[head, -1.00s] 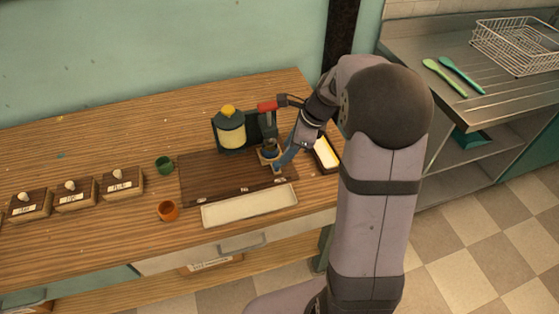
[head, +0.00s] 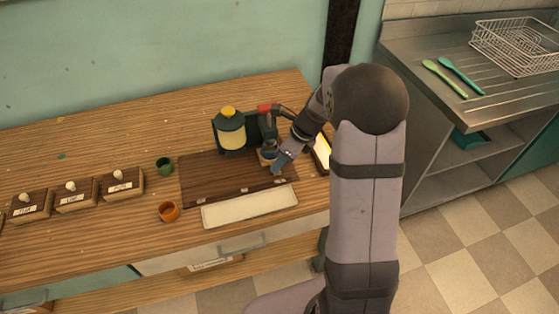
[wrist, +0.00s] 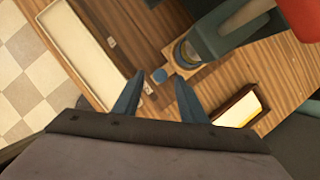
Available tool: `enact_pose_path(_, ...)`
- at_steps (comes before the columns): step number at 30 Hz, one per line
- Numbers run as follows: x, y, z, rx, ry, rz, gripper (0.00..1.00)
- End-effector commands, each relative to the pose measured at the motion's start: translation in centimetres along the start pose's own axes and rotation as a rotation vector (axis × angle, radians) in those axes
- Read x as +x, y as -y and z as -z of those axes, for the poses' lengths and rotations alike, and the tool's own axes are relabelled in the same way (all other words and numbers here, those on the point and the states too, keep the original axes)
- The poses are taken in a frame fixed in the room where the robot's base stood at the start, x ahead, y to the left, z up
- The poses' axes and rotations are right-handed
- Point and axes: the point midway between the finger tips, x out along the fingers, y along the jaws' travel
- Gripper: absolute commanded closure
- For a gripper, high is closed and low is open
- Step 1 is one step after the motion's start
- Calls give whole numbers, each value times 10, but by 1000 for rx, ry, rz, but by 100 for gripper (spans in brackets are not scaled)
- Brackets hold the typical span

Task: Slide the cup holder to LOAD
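The cup holder (head: 266,159) is a small light-wood carriage at the right end of a dark wooden board (head: 215,177), under the dispenser's lever. It carries a dark round cup. In the wrist view the cup holder (wrist: 199,71) has a small blue knob (wrist: 159,76) on its near side. My gripper (wrist: 156,74) is open, with a finger on each side of the knob; I cannot tell whether either touches it. In the head view my gripper (head: 277,167) partly hides the holder. Small white labels (head: 201,200) lie along the board's front edge; their text is unreadable.
A green dispenser (head: 231,131) with a yellow cap and red-handled lever (head: 267,109) stands behind the holder. A cream tray (head: 250,208) lies in front of the board. Green (head: 164,165) and orange (head: 168,211) cups stand left. A dark box (wrist: 239,107) sits right.

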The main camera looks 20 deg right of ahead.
Motion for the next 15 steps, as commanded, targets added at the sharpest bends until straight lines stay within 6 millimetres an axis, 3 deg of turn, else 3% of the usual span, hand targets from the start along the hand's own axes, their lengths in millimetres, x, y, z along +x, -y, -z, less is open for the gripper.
enact_pose_path(6,16,0,0,0,0,0,62)
enact_pose_path(15,18,0,0,0,0,2,62)
